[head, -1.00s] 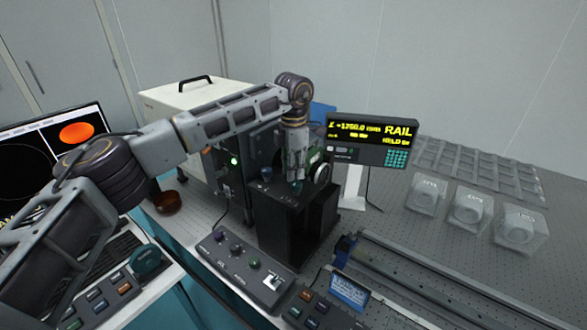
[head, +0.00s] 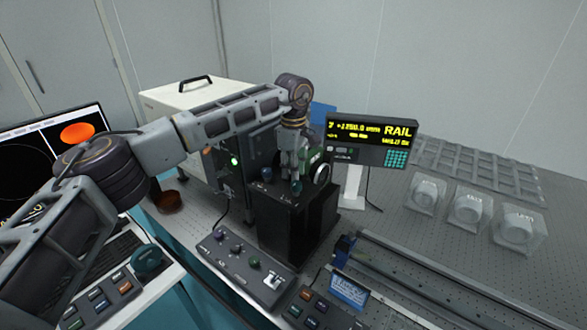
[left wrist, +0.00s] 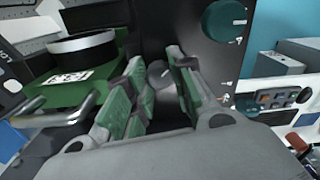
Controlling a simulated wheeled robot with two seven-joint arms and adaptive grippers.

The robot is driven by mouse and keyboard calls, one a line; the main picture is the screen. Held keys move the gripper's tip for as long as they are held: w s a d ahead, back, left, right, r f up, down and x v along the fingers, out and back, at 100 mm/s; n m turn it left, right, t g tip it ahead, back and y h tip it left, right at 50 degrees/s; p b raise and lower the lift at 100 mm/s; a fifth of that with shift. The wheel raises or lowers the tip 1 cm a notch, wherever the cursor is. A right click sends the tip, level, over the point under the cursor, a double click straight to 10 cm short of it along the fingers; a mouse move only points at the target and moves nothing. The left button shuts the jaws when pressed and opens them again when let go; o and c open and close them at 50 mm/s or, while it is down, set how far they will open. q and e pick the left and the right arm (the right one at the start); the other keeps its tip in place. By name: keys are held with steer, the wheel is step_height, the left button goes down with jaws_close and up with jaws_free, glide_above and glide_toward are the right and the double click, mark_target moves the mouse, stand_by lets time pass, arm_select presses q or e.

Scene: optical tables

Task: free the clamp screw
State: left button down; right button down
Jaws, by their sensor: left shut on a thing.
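My left gripper (head: 292,172) points down over the top of a black box-shaped mount (head: 282,222), beside a green holder with a round, pale-faced part (head: 321,174). In the left wrist view, the green-padded fingers (left wrist: 158,88) stand on both sides of a small grey round screw head (left wrist: 157,72), which I take for the clamp screw. The gripper is shut on it; the fingers hide much of it. The green holder (left wrist: 72,88) with its black ring lies left of the fingers. My right gripper is not in view.
A readout (head: 370,141) stands behind right. A control box (head: 243,266) and a rail (head: 420,275) lie in front. Several clear cases (head: 468,208) stand at right.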

arm_select(q)
steer(key=shift+m, duration=0.8)
steer(key=shift+w+m, duration=0.1)
steer(key=shift+m, duration=0.5)
steer(key=shift+r+m, duration=0.1)
steer(key=shift+m, duration=0.6)
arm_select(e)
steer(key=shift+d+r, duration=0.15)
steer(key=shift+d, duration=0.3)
